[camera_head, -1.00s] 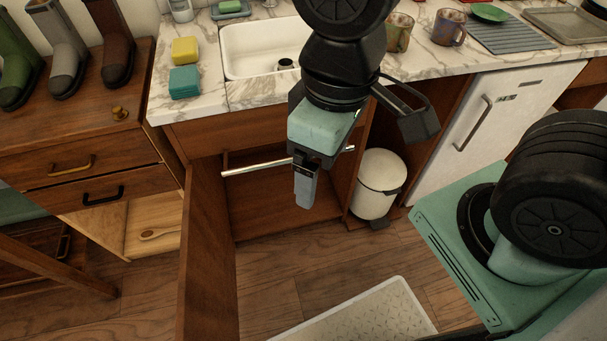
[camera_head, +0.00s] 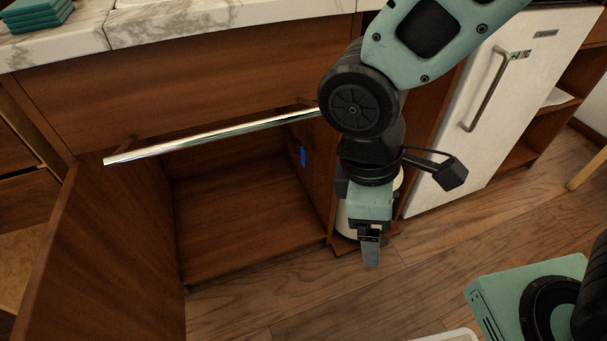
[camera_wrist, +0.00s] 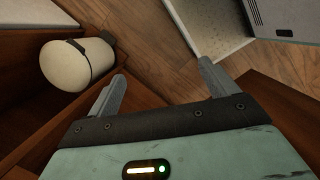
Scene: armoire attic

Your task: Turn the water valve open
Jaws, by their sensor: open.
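A small blue piece (camera_head: 303,156), which looks like the valve's handle, shows on the right inner wall of the open cabinet under the sink. It is too small to tell which way it is turned. My gripper (camera_head: 371,252) points down in front of the cabinet's right edge, to the right of and lower than the blue piece in the picture, and apart from it. In the wrist view, the two fingers of my gripper (camera_wrist: 161,82) are spread with nothing between them. The wrist view does not show the blue piece.
A metal bar (camera_head: 210,137) runs across the upper cabinet opening (camera_head: 235,215). The cabinet door (camera_head: 95,250) stands open at the left. A white bin (camera_wrist: 78,64) is close to my gripper, and a white fridge (camera_head: 490,110) stands right. The cabinet floor is clear.

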